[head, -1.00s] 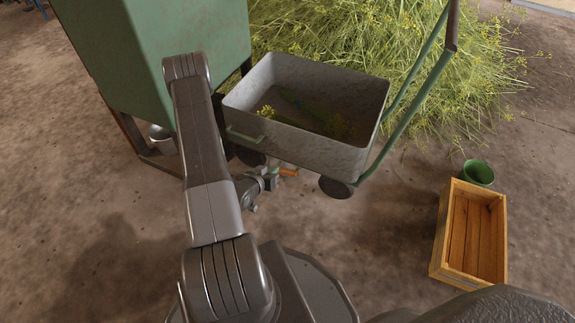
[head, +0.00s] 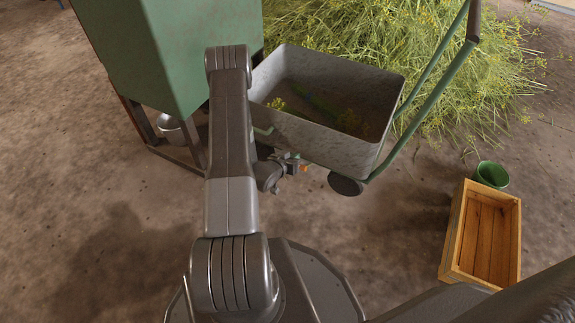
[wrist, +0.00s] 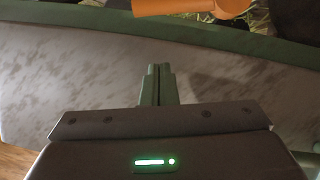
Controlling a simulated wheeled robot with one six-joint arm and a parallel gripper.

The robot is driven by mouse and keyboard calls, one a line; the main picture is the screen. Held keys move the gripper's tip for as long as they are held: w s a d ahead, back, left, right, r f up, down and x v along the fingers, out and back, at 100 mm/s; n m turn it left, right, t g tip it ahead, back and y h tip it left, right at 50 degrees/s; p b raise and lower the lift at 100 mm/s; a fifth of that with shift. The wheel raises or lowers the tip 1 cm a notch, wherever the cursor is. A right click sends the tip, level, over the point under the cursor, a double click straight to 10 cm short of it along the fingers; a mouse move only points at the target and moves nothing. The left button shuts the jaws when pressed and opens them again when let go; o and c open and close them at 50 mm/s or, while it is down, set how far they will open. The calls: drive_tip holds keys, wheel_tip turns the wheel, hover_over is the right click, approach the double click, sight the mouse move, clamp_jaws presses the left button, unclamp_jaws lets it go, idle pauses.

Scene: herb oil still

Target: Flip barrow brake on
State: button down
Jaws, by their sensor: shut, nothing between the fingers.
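The grey barrow (head: 330,140) stands right of the green cabinet, with its green handle frame (head: 425,105) rising to the right. A small orange lever (head: 305,169) shows low on the barrow's near side, partly hidden by my gripper. An orange piece also shows at the top edge of the wrist view (wrist: 190,6), cut off by the frame. My gripper (head: 292,163) is low beside the barrow, just left of the orange lever. In the wrist view its fingers (wrist: 157,72) are shut and empty, short of the orange piece. I cannot tell whether they touch anything.
The green cabinet (head: 185,50) on dark legs stands close left of my arm, with a metal pot (head: 172,128) beneath. A wooden crate (head: 450,235) and green bucket (head: 490,175) stand at right. Cut herbs (head: 370,30) lie behind. Floor at left is clear.

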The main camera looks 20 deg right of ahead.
drive_tip(key=shift+w+d+f+b, duration=0.3)
drive_tip(key=shift+w+d+f, duration=0.1)
drive_tip(key=shift+d+f, duration=0.3)
drive_tip(key=f, duration=0.1)
drive_tip(key=s+f+b, duration=0.1)
drive_tip(key=f, duration=0.1)
drive_tip(key=shift+s+a, duration=0.1)
drive_tip(key=shift+a, duration=0.05)
drive_tip(key=shift+s+f, duration=0.15)
drive_tip(key=shift+f, duration=0.05)
